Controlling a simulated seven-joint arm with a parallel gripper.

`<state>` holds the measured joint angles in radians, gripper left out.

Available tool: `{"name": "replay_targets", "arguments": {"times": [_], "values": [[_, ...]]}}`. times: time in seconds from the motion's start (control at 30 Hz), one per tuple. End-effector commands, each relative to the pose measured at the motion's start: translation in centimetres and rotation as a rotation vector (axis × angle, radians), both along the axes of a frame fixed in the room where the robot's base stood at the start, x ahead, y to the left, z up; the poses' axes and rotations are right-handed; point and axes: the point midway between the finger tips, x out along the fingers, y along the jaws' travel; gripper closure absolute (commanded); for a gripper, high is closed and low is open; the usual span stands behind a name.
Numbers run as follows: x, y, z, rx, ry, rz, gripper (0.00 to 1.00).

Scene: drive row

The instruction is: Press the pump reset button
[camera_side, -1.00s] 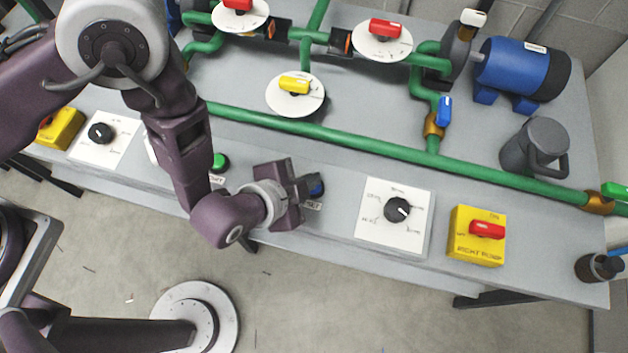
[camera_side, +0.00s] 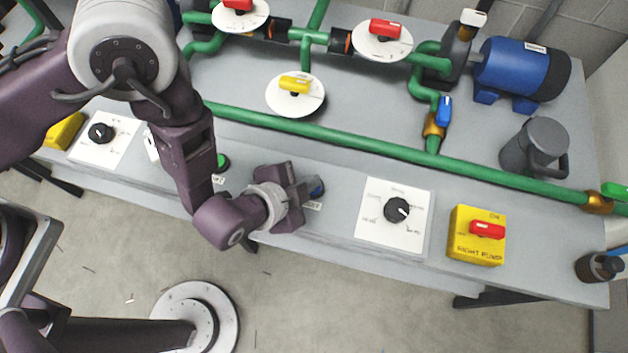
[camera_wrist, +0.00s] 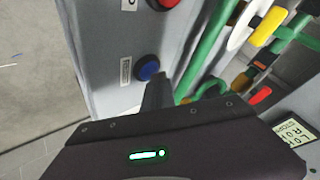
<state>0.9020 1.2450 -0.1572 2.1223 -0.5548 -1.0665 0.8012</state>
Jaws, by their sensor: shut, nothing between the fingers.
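A blue round button (camera_side: 317,187) sits on the sloped front of the grey bench. A small label (camera_side: 313,206) stands beside it, with lettering too small to read surely. In the wrist view the blue button (camera_wrist: 148,67) shows in its dark collar, with its label (camera_wrist: 125,71) to the left. My gripper (camera_side: 306,190) is shut and empty, just left of the button in the side view and partly covering it. In the wrist view the tip of my gripper (camera_wrist: 158,84) is close below the button and overlaps its lower edge. I cannot tell whether they touch.
A red button (camera_wrist: 165,3) is above the blue one in the wrist view. A green button (camera_side: 222,161) is left of my gripper. A white dial panel (camera_side: 372,226) and a yellow switch box (camera_side: 464,250) are to the right. A green pipe (camera_side: 385,145) runs behind.

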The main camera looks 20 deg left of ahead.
Motion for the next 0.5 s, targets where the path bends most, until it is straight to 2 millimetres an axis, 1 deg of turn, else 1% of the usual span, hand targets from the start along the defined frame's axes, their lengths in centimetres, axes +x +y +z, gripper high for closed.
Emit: {"name": "replay_targets", "arguments": {"times": [0.13, 0.3, 0.5], "values": [[0.0, 0.0, 0.3, 0.0, 0.001, -0.001, 1.0], [0.0, 0.0, 1.1, 0.0, -0.001, -0.001, 1.0], [0.0, 0.0, 1.1, 0.0, 0.0, 0.0, 1.0]]}}
